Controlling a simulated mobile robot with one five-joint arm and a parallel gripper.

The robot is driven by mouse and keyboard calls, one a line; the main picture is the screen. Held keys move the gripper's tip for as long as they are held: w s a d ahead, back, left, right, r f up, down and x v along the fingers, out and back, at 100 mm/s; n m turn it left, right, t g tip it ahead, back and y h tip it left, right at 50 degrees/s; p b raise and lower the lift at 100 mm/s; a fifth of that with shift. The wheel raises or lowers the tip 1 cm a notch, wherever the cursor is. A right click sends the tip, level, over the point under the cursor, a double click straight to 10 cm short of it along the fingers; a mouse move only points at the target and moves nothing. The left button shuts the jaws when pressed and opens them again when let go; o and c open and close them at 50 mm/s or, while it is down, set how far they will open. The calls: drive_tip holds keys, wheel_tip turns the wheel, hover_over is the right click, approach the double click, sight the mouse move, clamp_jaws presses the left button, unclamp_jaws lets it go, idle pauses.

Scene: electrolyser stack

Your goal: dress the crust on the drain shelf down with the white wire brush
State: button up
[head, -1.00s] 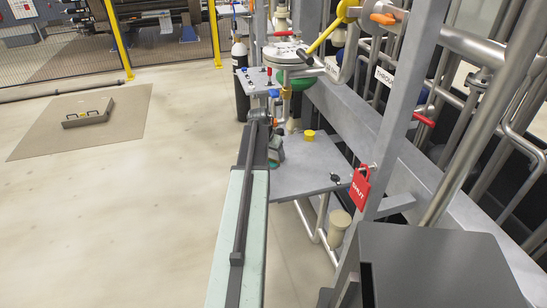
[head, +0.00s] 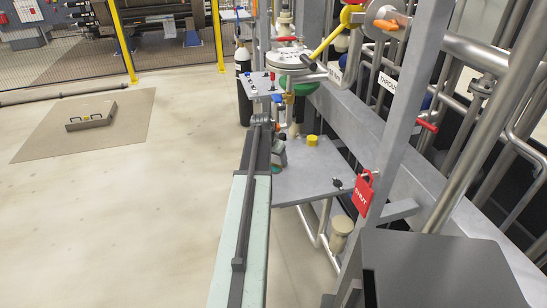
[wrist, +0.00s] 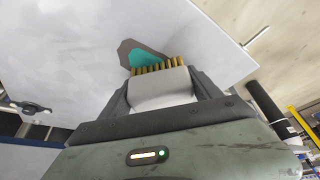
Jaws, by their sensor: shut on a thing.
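My gripper (wrist: 160,85) is shut on the white wire brush (wrist: 160,97), whose row of brass bristles points away from me. The crust (wrist: 148,56) is a teal patch with a dark grey-brown rim on the pale grey drain shelf (wrist: 75,60). The bristle tips overlap the crust's near edge in the wrist view; I cannot tell whether they touch it. In the head view my gripper (head: 278,152) is over the left edge of the drain shelf (head: 300,187).
A yellow cap (head: 312,140) stands at the shelf's back. A black knob (head: 337,183) and red tag (head: 363,192) are at its right. A grey upright (head: 400,110) and pipes rise on the right. A black cylinder (head: 243,85) stands behind. Open floor lies left.

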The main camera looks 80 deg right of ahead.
drive_tip(key=shift+s+a, duration=0.4)
drive_tip(key=shift+a, duration=0.5)
drive_tip(key=shift+s+a, duration=0.45)
drive_tip(key=shift+a, duration=0.5)
drive_tip(key=shift+s+a, duration=0.4)
drive_tip(key=shift+a, duration=0.5)
wheel_tip(320, 180, up, 6)
drive_tip(key=p, duration=0.6)
drive_tip(key=shift+d, duration=0.1)
wheel_tip(320, 180, up, 3)
drive_tip(key=p, duration=0.3)
drive_tip(key=shift+f, duration=0.2)
drive_tip(key=b, duration=0.7)
hover_over(280, 172)
drive_tip(key=a, duration=0.1)
drive_tip(key=f, duration=0.6)
drive_tip(key=shift+w+f, duration=0.3)
